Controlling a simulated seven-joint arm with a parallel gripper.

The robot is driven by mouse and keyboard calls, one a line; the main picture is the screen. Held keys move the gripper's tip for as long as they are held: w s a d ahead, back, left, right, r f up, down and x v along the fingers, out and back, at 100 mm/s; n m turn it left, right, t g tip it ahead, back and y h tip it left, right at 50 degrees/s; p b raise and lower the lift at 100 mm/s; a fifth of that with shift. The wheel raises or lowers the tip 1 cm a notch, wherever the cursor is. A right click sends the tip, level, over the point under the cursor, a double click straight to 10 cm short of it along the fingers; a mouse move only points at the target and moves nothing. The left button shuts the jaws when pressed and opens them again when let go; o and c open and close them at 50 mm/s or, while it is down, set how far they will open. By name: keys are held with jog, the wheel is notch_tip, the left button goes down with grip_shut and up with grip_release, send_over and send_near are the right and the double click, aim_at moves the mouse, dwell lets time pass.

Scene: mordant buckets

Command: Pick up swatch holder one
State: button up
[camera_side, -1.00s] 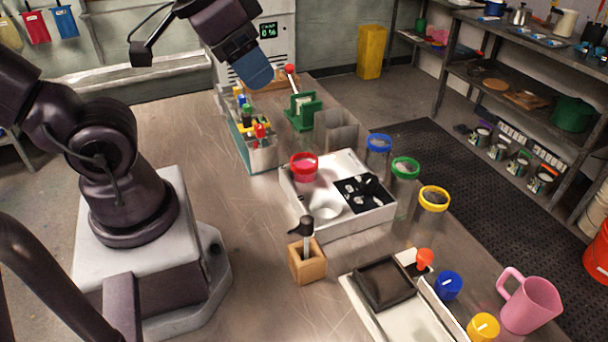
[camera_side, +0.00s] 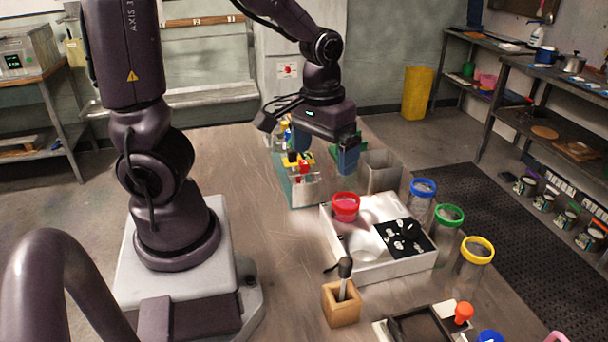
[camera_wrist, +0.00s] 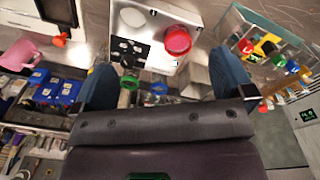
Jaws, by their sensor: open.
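A caddy (camera_side: 304,192) with a teal side stands at the back of the table. It holds several small coloured pieces, among them a red one (camera_side: 304,168) and a yellow one (camera_side: 293,158). These may be the swatch holders; I cannot tell which is number one. My gripper (camera_side: 324,150) has blue fingers, spread apart and empty, and hangs just behind and right of the caddy's pieces in the side view. In the wrist view my gripper (camera_wrist: 165,82) is also open, and the caddy (camera_wrist: 238,28) with its red, yellow and blue pieces lies at upper right, outside the fingers.
A white tray (camera_side: 392,270) holds a red-rimmed jar (camera_side: 345,207) and a black card (camera_side: 405,238). Grey metal dividers (camera_side: 382,172) stand behind it. Blue, green and yellow-rimmed jars line its right. A wooden block (camera_side: 342,308) stands in front. The table left of the caddy is clear.

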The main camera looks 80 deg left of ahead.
jog(key=a+f+n+g+y, duration=0.1)
jog(key=a+f+n+y, duration=0.1)
jog(key=a+f+n, duration=0.3)
jog(key=n+y, duration=0.3)
jog(key=n, duration=0.4)
send_near(304, 163)
jog(key=x, duration=0.5)
jog(key=shift+w+a+f, duration=0.1)
jog(key=shift+w+a, duration=0.05)
jog(key=shift+a, duration=0.1)
jog(key=shift+x, duration=2.65)
jog(key=shift+d, duration=0.1)
jog(key=c, duration=0.8)
